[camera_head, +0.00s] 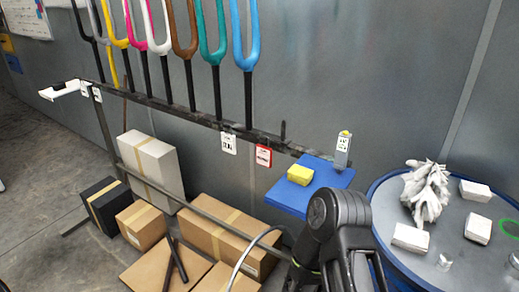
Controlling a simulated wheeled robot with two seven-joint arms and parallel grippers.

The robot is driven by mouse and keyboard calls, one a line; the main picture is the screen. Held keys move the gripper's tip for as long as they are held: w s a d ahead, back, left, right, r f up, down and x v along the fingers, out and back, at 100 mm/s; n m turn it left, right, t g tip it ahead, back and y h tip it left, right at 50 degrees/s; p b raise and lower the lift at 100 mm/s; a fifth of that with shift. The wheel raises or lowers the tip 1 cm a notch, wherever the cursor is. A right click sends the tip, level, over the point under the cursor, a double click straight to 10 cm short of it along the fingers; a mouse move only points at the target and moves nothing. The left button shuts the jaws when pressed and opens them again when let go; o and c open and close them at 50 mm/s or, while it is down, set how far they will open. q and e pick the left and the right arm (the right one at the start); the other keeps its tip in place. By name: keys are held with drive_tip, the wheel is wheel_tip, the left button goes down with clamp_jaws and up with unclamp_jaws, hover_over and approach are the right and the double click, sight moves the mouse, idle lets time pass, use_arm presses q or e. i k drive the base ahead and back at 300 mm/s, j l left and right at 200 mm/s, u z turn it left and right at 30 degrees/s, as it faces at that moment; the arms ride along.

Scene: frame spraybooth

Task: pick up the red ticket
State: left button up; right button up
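The red ticket (264,156) is a small tag with a red edge and a pale printed middle. It hangs on the front of the dark rail (190,112), right of a white ticket (229,144). A bent dark arm of mine rises from the bottom edge, below and to the right of the red ticket. Neither of my grippers shows in the head view, and nothing covers the red ticket.
A blue board (311,197) with a yellow block (300,175) sits right of the ticket. Coloured forks (246,38) stand along the rail. Cardboard boxes (222,240) fill the floor below. A round blue-rimmed table (388,187) holds white blocks and crumpled gloves (427,190).

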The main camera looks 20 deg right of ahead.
sight(264, 154)
drive_tip(key=i+j, duration=0.35)
drive_tip(key=i, duration=0.2)
drive_tip(key=z, duration=2.4)
